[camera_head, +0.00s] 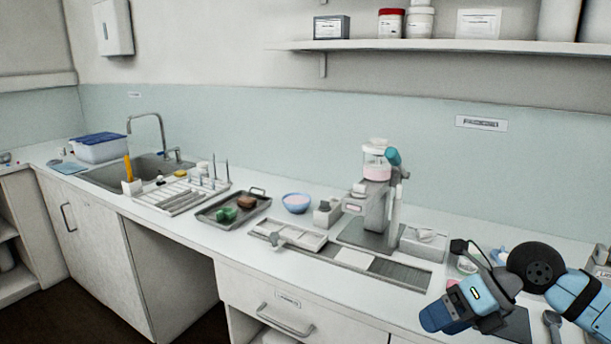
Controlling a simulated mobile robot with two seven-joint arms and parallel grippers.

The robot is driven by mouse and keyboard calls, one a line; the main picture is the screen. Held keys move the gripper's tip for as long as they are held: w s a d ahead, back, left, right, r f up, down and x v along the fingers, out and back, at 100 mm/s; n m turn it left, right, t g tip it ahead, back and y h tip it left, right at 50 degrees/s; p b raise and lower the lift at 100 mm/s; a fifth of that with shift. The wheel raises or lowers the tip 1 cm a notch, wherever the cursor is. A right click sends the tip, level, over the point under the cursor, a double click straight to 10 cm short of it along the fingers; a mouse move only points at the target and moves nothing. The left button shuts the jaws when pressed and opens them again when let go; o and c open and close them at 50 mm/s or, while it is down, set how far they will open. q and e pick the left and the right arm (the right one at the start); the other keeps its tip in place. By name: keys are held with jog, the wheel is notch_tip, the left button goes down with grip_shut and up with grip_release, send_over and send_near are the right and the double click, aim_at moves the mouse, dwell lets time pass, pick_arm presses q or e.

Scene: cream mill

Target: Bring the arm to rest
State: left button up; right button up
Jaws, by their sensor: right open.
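My right arm comes in at the lower right, with its blue and black links over the right end of the counter (205,233). Its gripper (468,256) is open, with dark finger parts near the counter to the right of the mill (376,205). No object shows held in it. Part of the gripper is hidden behind my own wrist. The mill stands upright with a pink-filled clear jar on top and a teal handle. My left gripper is not in view.
A sink (108,181) is at the far left. Small items lie under and around my right arm. A shelf (450,46) hangs above.

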jog(key=s+a+f+m+t+y, duration=0.1)
jog(key=s+a+m+t+y, duration=0.25)
jog(key=a+m+y, duration=0.6)
jog(key=s+d+f+m+t+h, duration=0.25)
jog(key=f+m+t+h, duration=0.9)
jog(key=m, duration=0.85)
jog(key=s+d+f+m+g+h, duration=0.1)
jog(key=s+f+m+g+h, duration=0.2)
jog(key=s+f, duration=0.45)
jog(key=s+d+f+m+g, duration=0.1)
jog(key=s+f+m+g, duration=0.3)
jog(key=f, duration=0.7)
pick_arm(q)
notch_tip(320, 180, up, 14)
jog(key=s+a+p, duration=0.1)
jog(key=p, duration=1.7)
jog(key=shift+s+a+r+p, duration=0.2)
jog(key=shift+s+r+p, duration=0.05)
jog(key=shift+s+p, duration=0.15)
pick_arm(e)
notch_tip(320, 180, up, 15)
jog(key=s+d+t, duration=0.1)
jog(key=shift+s+m+h, duration=0.15)
jog(key=shift+m+h, duration=0.15)
jog(key=shift+m, duration=0.05)
